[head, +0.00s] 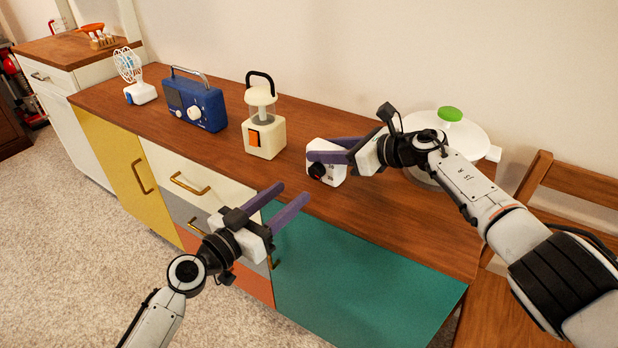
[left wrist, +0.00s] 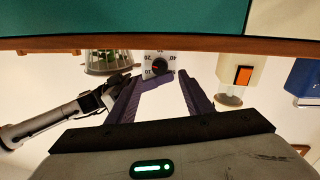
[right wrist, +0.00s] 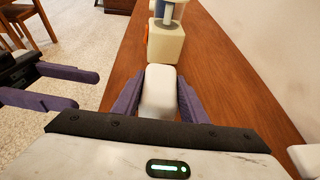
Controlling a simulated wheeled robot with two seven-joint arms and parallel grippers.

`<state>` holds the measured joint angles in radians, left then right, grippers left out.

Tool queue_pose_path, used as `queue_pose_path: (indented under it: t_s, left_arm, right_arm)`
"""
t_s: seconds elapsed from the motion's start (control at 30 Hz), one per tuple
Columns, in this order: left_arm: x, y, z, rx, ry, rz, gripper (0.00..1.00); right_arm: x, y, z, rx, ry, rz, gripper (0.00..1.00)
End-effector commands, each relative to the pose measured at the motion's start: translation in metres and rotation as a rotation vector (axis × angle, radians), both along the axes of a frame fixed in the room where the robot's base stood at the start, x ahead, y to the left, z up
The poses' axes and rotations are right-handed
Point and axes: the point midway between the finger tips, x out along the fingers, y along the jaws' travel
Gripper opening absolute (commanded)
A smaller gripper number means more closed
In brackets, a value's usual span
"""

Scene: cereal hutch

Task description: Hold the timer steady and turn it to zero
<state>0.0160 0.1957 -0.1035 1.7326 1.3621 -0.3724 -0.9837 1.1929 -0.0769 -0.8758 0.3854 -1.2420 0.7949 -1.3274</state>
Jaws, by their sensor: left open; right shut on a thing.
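The timer (head: 328,163) is a small white box with a black dial and printed numbers on its front. It stands on the wooden hutch top. My right gripper (head: 330,150) is shut on the timer, one finger on each side; in the right wrist view the white timer (right wrist: 158,92) sits between the purple fingers. My left gripper (head: 290,200) is open and empty, in front of the hutch and lower left of the timer. In the left wrist view, which is upside down, the timer's dial (left wrist: 158,66) with its red mark shows beyond the open fingers.
A cream lantern (head: 264,135) stands left of the timer, then a blue radio (head: 195,103) and a white fan (head: 140,92). A wooden chair (head: 540,185) is at right. The front of the top is clear.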

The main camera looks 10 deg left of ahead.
Motion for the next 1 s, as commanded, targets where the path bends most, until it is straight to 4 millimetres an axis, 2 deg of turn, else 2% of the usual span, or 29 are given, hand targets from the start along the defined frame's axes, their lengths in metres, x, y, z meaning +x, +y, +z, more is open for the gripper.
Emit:
queue_pose_path:
  t_s: [0.03,0.2,0.4,0.8,0.87,1.0]
  left_arm:
    - [0.011,-0.006,0.001,-0.003,-0.002,-0.001,0.47]
    - [0.041,-0.021,0.001,-0.002,0.0,-0.001,0.47]
    - [0.064,-0.033,0.0,-0.003,0.001,-0.001,0.47]
    - [0.071,-0.037,0.0,0.0,0.001,-0.001,0.47]
    - [0.071,-0.037,0.0,-0.001,0.001,-0.001,0.4]
    - [0.071,-0.037,0.0,-0.001,0.001,-0.001,0.16]
  right_arm:
    - [-0.001,0.0,-0.001,-0.001,0.002,0.002,0.12]
    - [-0.001,0.0,-0.001,-0.002,0.001,0.001,0.12]
    - [-0.001,0.0,-0.001,-0.002,0.001,0.001,0.12]
    - [-0.001,0.0,-0.001,-0.002,0.001,0.001,0.12]
    - [-0.001,0.0,-0.001,-0.002,0.001,0.001,0.12]
    - [-0.001,0.0,-0.001,-0.002,0.001,0.001,0.12]
